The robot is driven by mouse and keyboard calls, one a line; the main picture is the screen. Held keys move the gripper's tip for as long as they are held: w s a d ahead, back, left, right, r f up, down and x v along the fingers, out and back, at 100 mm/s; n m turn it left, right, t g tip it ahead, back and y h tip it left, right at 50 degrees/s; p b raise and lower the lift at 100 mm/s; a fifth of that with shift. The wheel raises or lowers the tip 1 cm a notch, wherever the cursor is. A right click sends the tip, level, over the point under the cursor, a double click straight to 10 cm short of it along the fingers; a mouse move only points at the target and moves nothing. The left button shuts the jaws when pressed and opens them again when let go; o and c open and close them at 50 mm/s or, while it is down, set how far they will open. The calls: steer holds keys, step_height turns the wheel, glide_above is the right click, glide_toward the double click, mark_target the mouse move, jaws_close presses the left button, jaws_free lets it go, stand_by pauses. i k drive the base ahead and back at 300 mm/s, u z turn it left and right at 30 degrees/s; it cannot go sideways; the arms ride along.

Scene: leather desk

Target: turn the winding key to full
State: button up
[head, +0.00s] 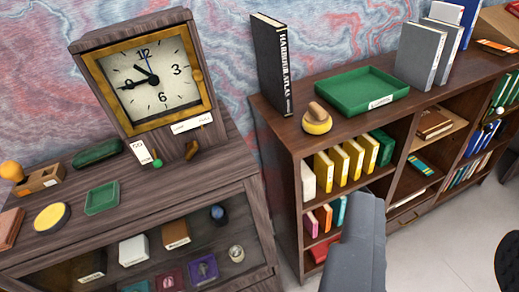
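A wooden clock (153,75) with a brass-coloured square frame stands on the cabinet at the left. Its face shows black hands and a thin blue hand. My gripper (357,238) shows as a grey block at the bottom centre, to the right of and well apart from the clock. Its fingertips cannot be made out.
The cabinet top holds a green tray (102,198), a yellow disc (51,216), a dark green case (97,152) and a small green ball (157,163). At the right, a bookshelf (292,133) carries a dark atlas (271,65), a yellow-brown knob (318,120) and a large green tray (362,93).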

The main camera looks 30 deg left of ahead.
mark_target(192, 147)
steer(key=u, duration=1.1)
steer(key=k, duration=0.4)
steer(key=z, duration=0.05)
steer(key=i, duration=0.45)
steer(key=z, duration=0.05)
